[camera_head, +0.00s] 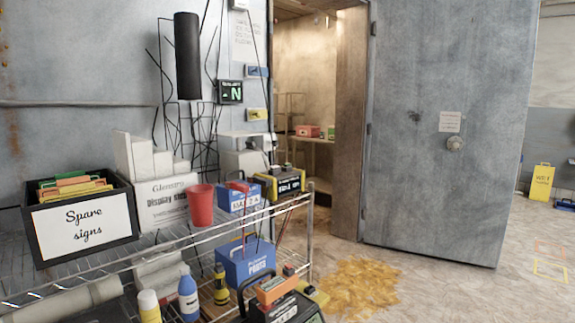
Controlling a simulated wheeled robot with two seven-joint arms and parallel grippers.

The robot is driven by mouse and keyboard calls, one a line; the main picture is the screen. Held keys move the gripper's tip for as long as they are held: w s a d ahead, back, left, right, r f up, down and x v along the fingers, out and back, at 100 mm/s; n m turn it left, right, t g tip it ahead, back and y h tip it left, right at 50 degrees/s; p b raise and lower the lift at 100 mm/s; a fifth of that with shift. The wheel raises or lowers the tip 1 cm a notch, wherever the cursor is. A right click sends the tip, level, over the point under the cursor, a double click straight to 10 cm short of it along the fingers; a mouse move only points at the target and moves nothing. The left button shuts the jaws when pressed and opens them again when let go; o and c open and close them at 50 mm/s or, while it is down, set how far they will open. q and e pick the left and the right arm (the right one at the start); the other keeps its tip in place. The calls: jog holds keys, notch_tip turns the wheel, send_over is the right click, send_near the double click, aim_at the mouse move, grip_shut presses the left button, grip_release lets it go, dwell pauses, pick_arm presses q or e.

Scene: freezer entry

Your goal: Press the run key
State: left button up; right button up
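I cannot pick out a key marked run. A small dark display (230,92) with a green N is on the grey wall left of the doorway. A blue box (257,71) and a yellow box (257,114) are on the wall near it. A yellow and black device (279,184) sits at the right end of the shelf's top; its markings are too small to read. Neither of my grippers is in view.
A wire shelf (190,243) holds a black bin (125,213) marked Spare signs, a red cup (201,205) and blue boxes. The heavy grey door (435,130) stands open. A yellow spill (355,287) lies on the floor. A yellow sign (541,182) stands far right.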

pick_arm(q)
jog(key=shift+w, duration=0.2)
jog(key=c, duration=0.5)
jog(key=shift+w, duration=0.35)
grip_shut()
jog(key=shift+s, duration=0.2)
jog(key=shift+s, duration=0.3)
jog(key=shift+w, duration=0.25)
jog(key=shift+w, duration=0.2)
